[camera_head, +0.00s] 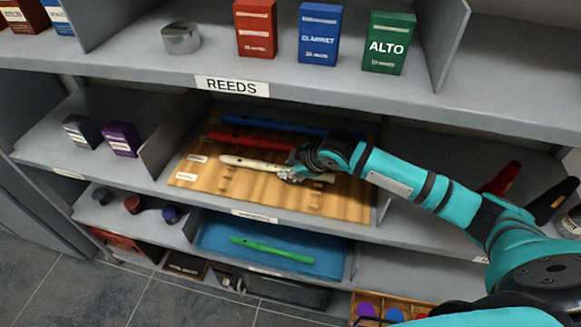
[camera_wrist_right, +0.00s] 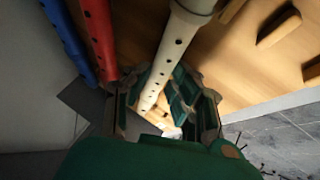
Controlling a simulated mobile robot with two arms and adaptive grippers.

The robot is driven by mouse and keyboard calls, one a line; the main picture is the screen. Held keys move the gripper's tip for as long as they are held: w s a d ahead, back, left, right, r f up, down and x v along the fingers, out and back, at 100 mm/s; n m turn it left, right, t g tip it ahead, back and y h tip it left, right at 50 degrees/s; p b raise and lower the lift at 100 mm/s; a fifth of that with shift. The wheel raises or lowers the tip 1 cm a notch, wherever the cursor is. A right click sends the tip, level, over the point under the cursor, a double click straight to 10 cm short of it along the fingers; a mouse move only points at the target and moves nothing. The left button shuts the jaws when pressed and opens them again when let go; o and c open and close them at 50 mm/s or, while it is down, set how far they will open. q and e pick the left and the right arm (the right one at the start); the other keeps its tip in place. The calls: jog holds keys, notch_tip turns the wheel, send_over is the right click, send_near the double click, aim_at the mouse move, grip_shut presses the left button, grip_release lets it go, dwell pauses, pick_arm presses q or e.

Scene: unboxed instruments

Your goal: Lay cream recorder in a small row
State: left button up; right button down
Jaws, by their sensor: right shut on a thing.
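The cream recorder (camera_head: 250,163) lies across the wooden board (camera_head: 210,183) on the middle shelf, in front of a red recorder (camera_head: 250,141) and a blue recorder (camera_head: 270,122). The three are roughly parallel. My right gripper (camera_head: 292,172) is shut on the cream recorder near its right part, hiding a piece of it. In the right wrist view the cream recorder (camera_wrist_right: 163,68) runs between the fingers of my right gripper (camera_wrist_right: 165,100), with the red recorder (camera_wrist_right: 98,35) and blue recorder (camera_wrist_right: 68,38) to its left. I cannot tell if the cream recorder touches the board. My left gripper is not in view.
Wooden pegs (camera_wrist_right: 278,27) stand on the board beside the cream recorder. Shelf dividers (camera_head: 165,140) flank the board. The upper shelf with its REEDS label (camera_head: 232,87) overhangs it. A green recorder (camera_head: 270,249) lies on a blue tray (camera_head: 215,236) below.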

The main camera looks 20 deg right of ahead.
jog(key=shift+s+f, duration=0.15)
jog(key=shift+f, duration=0.15)
jog(key=shift+s+f, duration=0.25)
jog(key=shift+f, duration=0.15)
jog(key=c, duration=1.6)
grip_release()
jog(key=o, duration=0.5)
jog(key=shift+w+f, duration=0.2)
jog(key=shift+o, duration=0.2)
jog(key=shift+r, duration=0.1)
jog(key=shift+s+d+r, duration=0.1)
jog(key=shift+d+r, duration=0.05)
jog(key=shift+r, duration=0.15)
jog(key=v, duration=0.7)
jog(key=shift+s+r, duration=0.1)
jog(key=shift+r, duration=0.2)
